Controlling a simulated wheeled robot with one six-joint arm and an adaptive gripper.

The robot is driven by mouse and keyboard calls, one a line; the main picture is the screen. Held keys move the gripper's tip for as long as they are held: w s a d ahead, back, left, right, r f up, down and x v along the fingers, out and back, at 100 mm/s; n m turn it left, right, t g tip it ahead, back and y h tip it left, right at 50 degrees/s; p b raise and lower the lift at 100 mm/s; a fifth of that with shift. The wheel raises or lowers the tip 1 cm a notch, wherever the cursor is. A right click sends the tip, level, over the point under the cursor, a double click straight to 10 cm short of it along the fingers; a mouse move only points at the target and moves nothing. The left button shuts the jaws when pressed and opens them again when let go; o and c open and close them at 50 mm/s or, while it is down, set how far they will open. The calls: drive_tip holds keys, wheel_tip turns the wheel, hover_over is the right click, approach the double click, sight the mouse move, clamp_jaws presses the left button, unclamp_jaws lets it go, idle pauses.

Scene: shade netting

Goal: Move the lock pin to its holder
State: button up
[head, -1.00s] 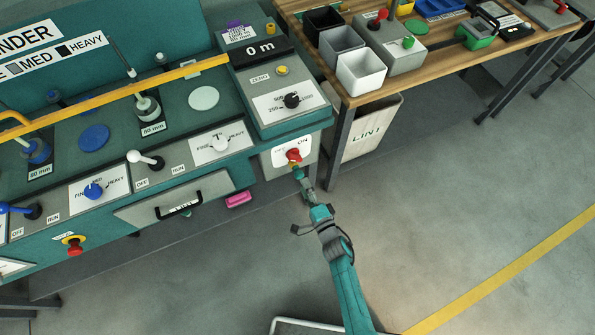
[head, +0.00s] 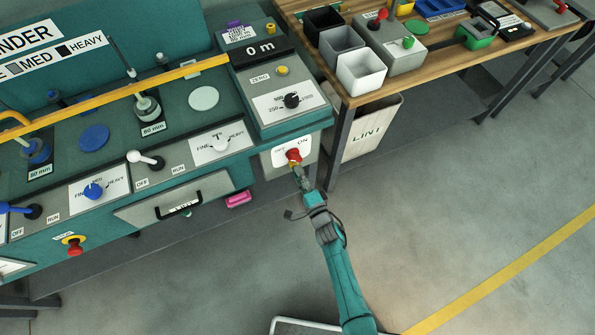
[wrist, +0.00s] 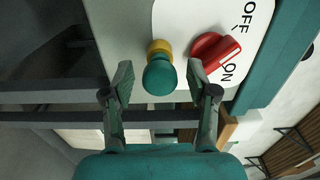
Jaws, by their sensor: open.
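The likely lock pin, a teal-headed knob with a yellow collar (wrist: 159,74), sticks out of the white switch plate just left of the red rotary switch in the wrist view. The red switch, also in the head view (head: 293,156), points toward ON. My gripper (wrist: 161,80) is open, with one finger at each side of the teal knob and visible gaps between. In the head view my gripper (head: 301,180) is just below the red switch and hides most of the knob. I cannot tell which thing is the holder.
A teal machine panel (head: 130,150) with dials and levers fills the left. A wooden bench (head: 440,60) with bins stands at the upper right, a LINT bin (head: 365,130) below it. The floor at right is clear.

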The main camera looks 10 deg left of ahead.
clamp_jaws()
drive_tip(key=shift+v, duration=0.9)
idle(0.4)
drive_tip(key=shift+v, duration=1.75)
drive_tip(key=shift+d, duration=0.1)
drive_tip(key=shift+v, duration=1.95)
